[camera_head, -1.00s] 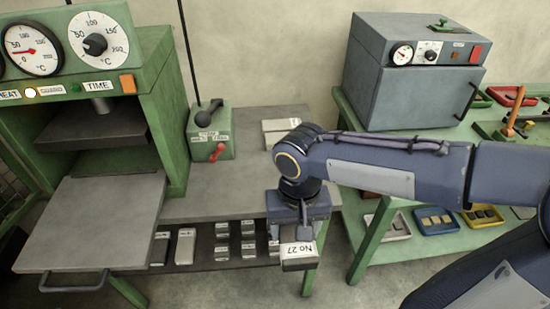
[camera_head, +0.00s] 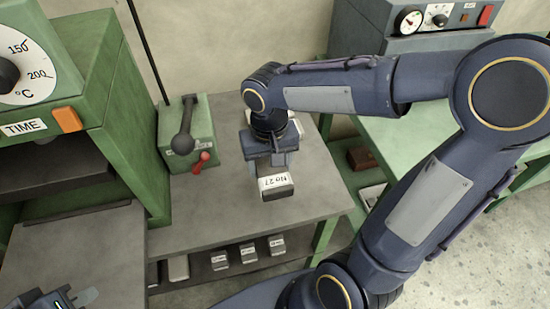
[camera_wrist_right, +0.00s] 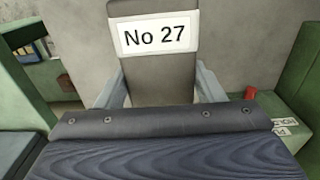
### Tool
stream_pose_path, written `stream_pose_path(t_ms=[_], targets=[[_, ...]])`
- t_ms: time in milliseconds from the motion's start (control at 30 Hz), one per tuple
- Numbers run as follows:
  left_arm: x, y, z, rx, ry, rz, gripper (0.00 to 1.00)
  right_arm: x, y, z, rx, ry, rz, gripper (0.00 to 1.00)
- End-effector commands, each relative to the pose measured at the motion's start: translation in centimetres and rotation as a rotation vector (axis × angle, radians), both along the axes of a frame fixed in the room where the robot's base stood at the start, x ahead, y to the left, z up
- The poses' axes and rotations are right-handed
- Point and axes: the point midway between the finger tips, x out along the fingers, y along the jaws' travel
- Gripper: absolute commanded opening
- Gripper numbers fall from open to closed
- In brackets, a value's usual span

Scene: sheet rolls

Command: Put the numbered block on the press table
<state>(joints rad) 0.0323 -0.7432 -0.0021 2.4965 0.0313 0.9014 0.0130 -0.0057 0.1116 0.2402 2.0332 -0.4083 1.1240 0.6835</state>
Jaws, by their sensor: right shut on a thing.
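My right gripper (camera_head: 275,165) is shut on a dark numbered block (camera_head: 277,192) with a white label "No 27". The label also shows in the right wrist view (camera_wrist_right: 158,36), where the block stands between the two fingers. In the head view the block appears over the right part of the grey press table (camera_head: 215,212). I cannot tell whether its bottom touches the top. Part of my left gripper (camera_head: 60,299) shows at the bottom left corner; its fingers are not clear.
The green press (camera_head: 110,120) stands at the left with a grey plate (camera_head: 75,245) in front. A green lever box (camera_head: 188,150) with a red handle stands on the table's back left. A lighter block lies behind my right gripper. Several small blocks (camera_head: 248,252) sit on the lower shelf.

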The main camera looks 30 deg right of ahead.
Motion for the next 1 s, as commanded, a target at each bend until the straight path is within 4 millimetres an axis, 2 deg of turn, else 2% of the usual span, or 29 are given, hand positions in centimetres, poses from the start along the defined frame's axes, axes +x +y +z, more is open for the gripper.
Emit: stream_pose_path(t_ms=[167, 300, 400, 667, 900, 1000], targets=[[0.0, 0.0, 0.6, 0.0, 0.0, 0.0, 0.0, 3.4, -2.9, -1.9, 0.001, 0.004, -0.005, 0.26], [0.0, 0.0, 0.5, 0.0, 0.0, 0.0, 0.0, 4.9, -4.1, -4.7, 0.001, 0.004, -0.002, 0.26], [0.0, 0.0, 0.5, 0.0, 0.0, 0.0, 0.0, 5.7, -4.7, -5.9, 0.0, 0.002, 0.0, 0.26], [0.0, 0.0, 0.6, 0.0, 0.0, 0.0, 0.0, 6.7, -5.5, -7.4, 0.0, 0.0, 0.0, 0.26], [0.0, 0.0, 0.4, 0.0, 0.0, 0.0, 0.0, 6.8, -5.6, -10.6, 0.0, 0.002, 0.002, 0.26], [0.0, 0.0, 0.4, 0.0, 0.0, 0.0, 0.0, 6.9, -5.6, -10.7, 0.001, -0.002, 0.001, 0.26]])
